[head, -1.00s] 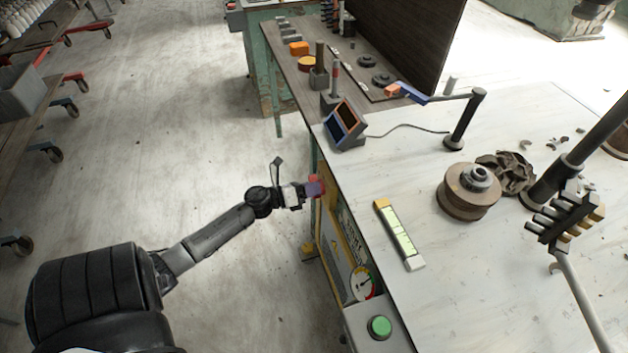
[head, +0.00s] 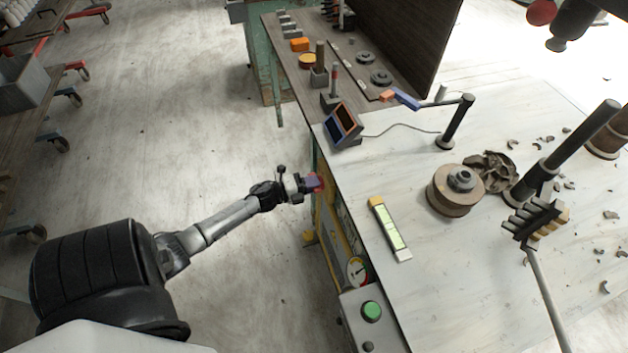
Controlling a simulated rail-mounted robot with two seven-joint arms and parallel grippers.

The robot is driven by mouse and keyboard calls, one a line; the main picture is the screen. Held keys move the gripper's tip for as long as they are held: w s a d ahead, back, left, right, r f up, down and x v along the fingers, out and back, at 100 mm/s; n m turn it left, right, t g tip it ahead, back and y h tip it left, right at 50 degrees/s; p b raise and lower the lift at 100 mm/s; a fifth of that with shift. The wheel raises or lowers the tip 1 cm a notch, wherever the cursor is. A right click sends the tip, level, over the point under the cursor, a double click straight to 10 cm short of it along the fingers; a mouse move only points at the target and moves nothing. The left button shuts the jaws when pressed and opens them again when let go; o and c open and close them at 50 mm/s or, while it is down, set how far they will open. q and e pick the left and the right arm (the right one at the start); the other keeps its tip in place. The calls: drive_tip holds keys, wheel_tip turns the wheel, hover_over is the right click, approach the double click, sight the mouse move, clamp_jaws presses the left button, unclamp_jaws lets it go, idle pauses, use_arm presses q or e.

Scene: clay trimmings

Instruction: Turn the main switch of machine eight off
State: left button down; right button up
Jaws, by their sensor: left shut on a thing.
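The machine's yellow side panel (head: 326,213) is below the left edge of the pale work table (head: 420,290). A red switch knob (head: 317,181) sits at the upper part of that panel, close under the table edge. My left gripper (head: 310,184) reaches it from the left and is shut on it. The jaws hide much of the knob, so its exact angle cannot be told.
A round gauge (head: 357,271) and a green button (head: 371,311) on a grey box are nearer on the same side. A tilted display (head: 343,125) stands at the table's corner.

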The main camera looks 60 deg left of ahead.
use_arm(q)
drive_tip(key=shift+n, duration=0.3)
idle(0.4)
drive_tip(key=c, duration=1.1)
unclamp_jaws()
drive_tip(key=shift+s, duration=0.1)
drive_tip(key=shift+s+p, duration=0.3)
drive_tip(key=s+a, duration=0.1)
drive_tip(key=s, duration=0.3)
drive_tip(key=s+p, duration=0.1)
drive_tip(key=s, duration=0.3)
drive_tip(key=s+a+p, duration=0.1)
drive_tip(key=s, duration=0.3)
drive_tip(key=shift+s+a, duration=0.35)
drive_tip(key=shift+s, duration=0.05)
